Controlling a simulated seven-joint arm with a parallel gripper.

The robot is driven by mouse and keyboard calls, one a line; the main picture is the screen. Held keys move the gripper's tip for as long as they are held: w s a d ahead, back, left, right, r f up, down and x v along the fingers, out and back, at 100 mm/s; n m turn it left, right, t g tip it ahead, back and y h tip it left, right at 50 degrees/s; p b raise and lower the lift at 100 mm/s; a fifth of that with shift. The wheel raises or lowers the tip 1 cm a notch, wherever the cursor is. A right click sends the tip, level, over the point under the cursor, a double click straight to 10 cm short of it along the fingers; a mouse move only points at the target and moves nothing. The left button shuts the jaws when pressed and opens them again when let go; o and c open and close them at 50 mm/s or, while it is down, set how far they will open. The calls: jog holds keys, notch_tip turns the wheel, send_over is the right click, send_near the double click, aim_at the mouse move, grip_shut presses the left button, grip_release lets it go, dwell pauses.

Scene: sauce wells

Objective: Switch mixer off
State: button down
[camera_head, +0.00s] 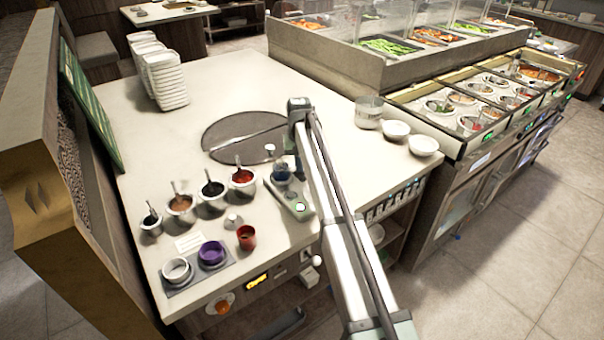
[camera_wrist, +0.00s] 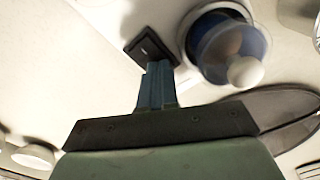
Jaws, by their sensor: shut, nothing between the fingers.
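The mixer (camera_head: 282,174) stands on the counter, partly hidden by my arm. It has a bluish cup and a pale base (camera_head: 290,194) with a small round red-and-green control (camera_head: 299,207) at its near end. In the wrist view a blue cup with a white knob (camera_wrist: 225,48), apparently the mixer's, is right of my gripper (camera_wrist: 155,78). My gripper's blue fingers are shut together and empty. A dark square piece (camera_wrist: 150,48) shows at their tips; I cannot tell whether it touches them. In the head view the fingers are hidden behind my arm.
Several sauce pots (camera_head: 212,191) stand left of the mixer, with a red cup (camera_head: 247,238) in front. A dark round plate (camera_head: 240,128) is set behind. A clear container (camera_head: 369,112) and white bowls (camera_head: 423,145) stand right. The counter's back left is clear beside stacked dishes (camera_head: 165,80).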

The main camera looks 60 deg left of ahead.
dwell(0.3)
jog(key=shift+r, duration=3.4)
